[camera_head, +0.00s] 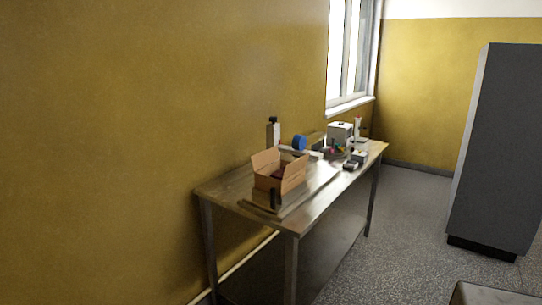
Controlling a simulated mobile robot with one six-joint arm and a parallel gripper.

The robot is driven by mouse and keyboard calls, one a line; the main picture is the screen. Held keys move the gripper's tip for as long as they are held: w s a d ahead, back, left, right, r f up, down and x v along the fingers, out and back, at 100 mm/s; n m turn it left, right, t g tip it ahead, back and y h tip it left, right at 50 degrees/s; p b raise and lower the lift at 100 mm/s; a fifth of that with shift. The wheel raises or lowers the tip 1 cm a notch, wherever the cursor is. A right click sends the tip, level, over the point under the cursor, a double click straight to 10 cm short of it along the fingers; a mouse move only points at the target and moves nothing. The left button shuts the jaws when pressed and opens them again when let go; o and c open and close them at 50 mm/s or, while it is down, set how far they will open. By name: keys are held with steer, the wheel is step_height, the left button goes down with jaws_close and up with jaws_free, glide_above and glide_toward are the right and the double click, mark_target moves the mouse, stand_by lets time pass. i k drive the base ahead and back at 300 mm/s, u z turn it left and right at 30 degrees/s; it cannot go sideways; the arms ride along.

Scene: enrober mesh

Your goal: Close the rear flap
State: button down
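A small open cardboard box (268,184) stands on the near part of a metal table (225,190). Its flaps are raised: one pale flap (265,160) stands up at the left and another (296,168) stands up at the right. Something dark reddish lies inside the box. The box is far off and small, so I cannot tell for sure which flap is the rear one. My gripper is not in view.
Behind the box stand a dark bottle-like item (273,132) and a blue roll (299,142). A white machine (340,132) and several small items sit toward the table's far end. A tall dark cabinet (498,145) stands at right. Floor (400,220) between is clear.

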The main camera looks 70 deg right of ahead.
mark_target(262, 159)
steer(key=z, duration=0.55)
steer(key=i, duration=0.9)
steer(key=u, duration=0.1)
